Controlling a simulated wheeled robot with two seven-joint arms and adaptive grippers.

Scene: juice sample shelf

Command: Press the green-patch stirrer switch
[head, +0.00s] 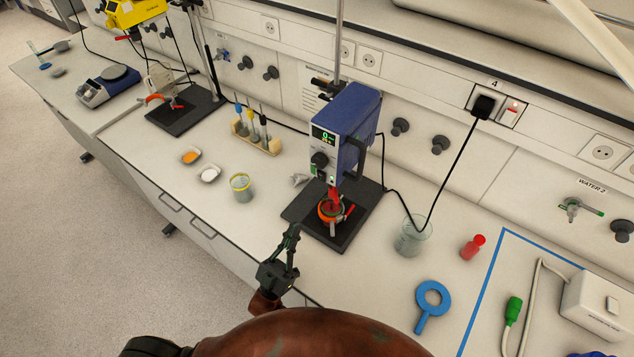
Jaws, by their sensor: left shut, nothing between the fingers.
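The blue overhead stirrer (350,125) is clamped to an upright rod behind the bench's middle. My left gripper (293,229) is shut and empty. It points up in front of the stirrer's black base plate (350,235), below the front panel in the picture and apart from it. My right gripper is not in view.
A jar (241,187), small dishes (210,174) and a rack (257,140) stand left. A yellow stirrer (135,12) is farther back. A black cable (447,175) hangs from the wall socket.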

